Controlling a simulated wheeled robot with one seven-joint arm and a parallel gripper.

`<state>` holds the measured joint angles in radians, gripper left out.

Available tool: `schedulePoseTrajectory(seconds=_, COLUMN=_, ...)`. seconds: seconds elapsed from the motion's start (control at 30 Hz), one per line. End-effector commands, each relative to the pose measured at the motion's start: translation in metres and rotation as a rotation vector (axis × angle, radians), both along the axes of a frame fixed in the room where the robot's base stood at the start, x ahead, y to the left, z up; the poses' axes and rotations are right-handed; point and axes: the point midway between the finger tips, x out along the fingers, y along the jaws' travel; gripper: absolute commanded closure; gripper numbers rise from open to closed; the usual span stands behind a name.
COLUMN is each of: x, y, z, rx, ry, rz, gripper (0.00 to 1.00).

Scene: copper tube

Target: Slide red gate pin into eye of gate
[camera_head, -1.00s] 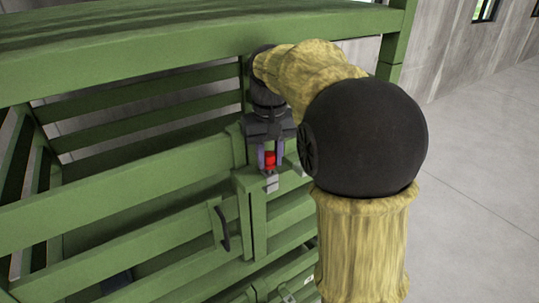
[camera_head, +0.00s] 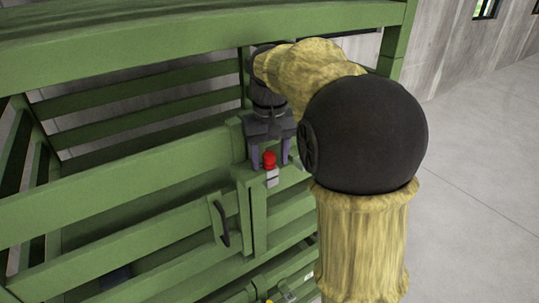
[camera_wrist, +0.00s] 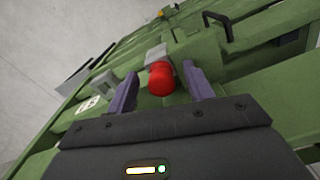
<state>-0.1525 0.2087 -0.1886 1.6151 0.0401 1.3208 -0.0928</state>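The red gate pin (camera_head: 269,159) stands upright with its red head just above a grey metal eye (camera_head: 272,177) on the green gate's post. In the wrist view the red head (camera_wrist: 160,79) shows between the fingers, with the grey eye (camera_wrist: 156,54) directly beyond it. The pin's shaft is hidden, so how deep it sits cannot be seen. My gripper (camera_head: 271,162) is open around the head, with a gap on both sides. In the wrist view its purple fingers (camera_wrist: 162,88) stand apart from the red head.
The green gate (camera_head: 120,200) has slatted rails and a black handle (camera_head: 222,224) left of the pin. A green top beam (camera_head: 180,38) runs above. A second grey bracket (camera_wrist: 102,84) shows beside a finger. Open concrete floor (camera_head: 475,170) lies right.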

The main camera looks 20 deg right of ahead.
Motion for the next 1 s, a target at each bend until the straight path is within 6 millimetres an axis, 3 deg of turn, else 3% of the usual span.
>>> schedulePoseTrajectory(seconds=0.43, x=0.001, y=0.001, z=0.01, rx=0.0, ry=-0.003, rz=0.003, gripper=0.49)
schedulePoseTrajectory(seconds=1.0, x=0.0, y=-0.001, z=0.101, rx=0.0, ry=-0.003, rz=-0.001, gripper=0.49)
